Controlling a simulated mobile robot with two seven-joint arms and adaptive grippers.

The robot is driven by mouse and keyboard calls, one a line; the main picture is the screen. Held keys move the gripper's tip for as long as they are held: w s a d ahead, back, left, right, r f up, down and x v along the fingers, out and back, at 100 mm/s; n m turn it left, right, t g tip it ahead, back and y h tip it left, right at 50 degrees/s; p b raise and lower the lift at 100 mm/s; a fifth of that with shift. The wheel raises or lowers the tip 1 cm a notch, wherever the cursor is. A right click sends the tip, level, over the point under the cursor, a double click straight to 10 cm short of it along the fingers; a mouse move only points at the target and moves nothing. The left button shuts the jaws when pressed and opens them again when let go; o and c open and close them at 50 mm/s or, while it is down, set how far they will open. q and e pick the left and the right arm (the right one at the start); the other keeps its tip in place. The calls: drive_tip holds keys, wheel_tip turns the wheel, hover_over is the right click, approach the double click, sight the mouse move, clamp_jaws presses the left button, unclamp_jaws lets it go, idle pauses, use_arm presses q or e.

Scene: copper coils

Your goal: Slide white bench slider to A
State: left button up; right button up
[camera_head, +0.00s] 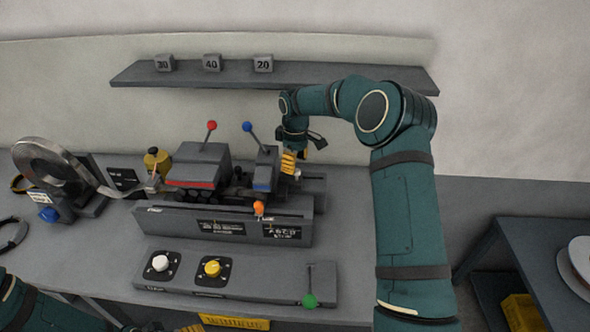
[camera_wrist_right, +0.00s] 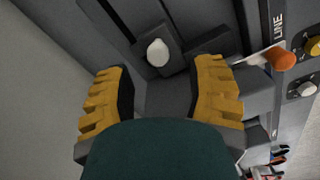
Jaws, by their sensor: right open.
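The white slider knob (camera_wrist_right: 158,52) sits on a dark block in a grey track in the right wrist view. In the head view a small white spot (camera_head: 297,174) beside the right fingers seems to be the same knob. My right gripper (camera_head: 289,163) is at the right end of the bench machine, pointing down. In the wrist view its yellow fingers (camera_wrist_right: 160,97) are spread wide with nothing between them; the knob lies beyond the gap, apart from both fingers. My left gripper (camera_head: 190,329) shows only as a yellow sliver at the bottom edge.
The machine has a red-knobbed lever (camera_head: 211,126), a blue-knobbed lever (camera_head: 248,127) and an orange knob (camera_head: 259,208) near my right gripper. A control panel (camera_head: 240,284) with white, yellow and green knobs stands in front. A shelf (camera_head: 300,75) with numbered blocks is above.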

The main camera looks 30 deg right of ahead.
wheel_tip(320, 180, up, 8)
drive_tip(key=shift+r, duration=0.2)
drive_tip(key=shift+a+f, duration=0.1)
idle(0.5)
